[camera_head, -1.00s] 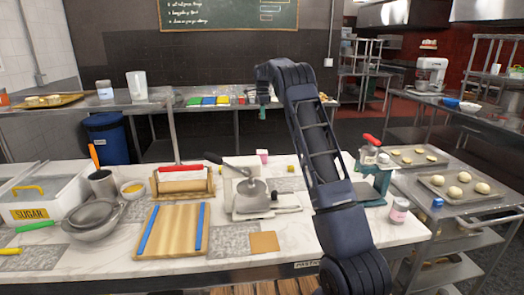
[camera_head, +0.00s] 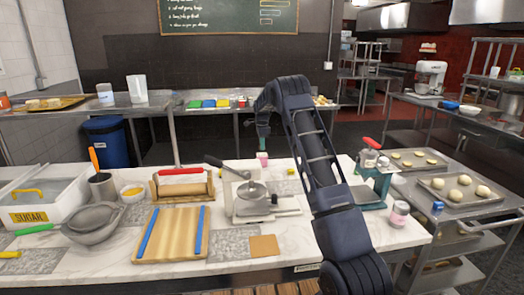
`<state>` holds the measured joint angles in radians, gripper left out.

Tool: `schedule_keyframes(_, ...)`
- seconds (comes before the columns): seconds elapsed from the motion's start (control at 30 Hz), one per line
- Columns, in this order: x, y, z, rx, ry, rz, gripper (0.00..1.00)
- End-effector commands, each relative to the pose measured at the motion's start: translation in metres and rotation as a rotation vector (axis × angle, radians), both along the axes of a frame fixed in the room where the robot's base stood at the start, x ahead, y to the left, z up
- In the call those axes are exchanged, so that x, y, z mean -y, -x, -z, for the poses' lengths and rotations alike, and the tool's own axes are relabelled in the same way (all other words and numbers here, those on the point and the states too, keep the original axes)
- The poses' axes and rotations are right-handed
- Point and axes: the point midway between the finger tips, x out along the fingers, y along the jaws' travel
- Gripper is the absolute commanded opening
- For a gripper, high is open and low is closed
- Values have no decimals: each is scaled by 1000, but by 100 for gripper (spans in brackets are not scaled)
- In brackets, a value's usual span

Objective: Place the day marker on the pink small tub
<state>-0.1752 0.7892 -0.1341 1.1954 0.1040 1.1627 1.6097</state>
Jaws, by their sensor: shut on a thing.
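The pink small tub (camera_head: 262,160) stands upright at the back edge of the marble counter, behind the grey press. My gripper (camera_head: 263,147) points down right above this tub, its tip at or just over the tub's top. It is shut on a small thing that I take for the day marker. That thing is too small to make out at this distance, and I cannot tell whether it touches the tub.
The grey press with a lever (camera_head: 252,200) stands in front of the tub. A wooden board with blue rails (camera_head: 172,235) lies left of it. A green press (camera_head: 372,185) and a pink-labelled jar (camera_head: 398,213) stand to the right.

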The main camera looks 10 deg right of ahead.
Motion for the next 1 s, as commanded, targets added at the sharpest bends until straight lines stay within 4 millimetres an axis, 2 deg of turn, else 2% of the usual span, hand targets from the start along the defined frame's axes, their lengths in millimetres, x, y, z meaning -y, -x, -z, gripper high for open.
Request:
schedule_keyframes(0.2,0,0,29,-2,0,0,1)
schedule_keyframes(0.6,0,0,34,-1,0,0,1)
schedule_keyframes(0.63,0,0,34,-1,0,0,27)
schedule_keyframes(0.73,0,0,34,-1,0,0,45)
schedule_keyframes(1.0,0,0,33,-1,0,0,45)
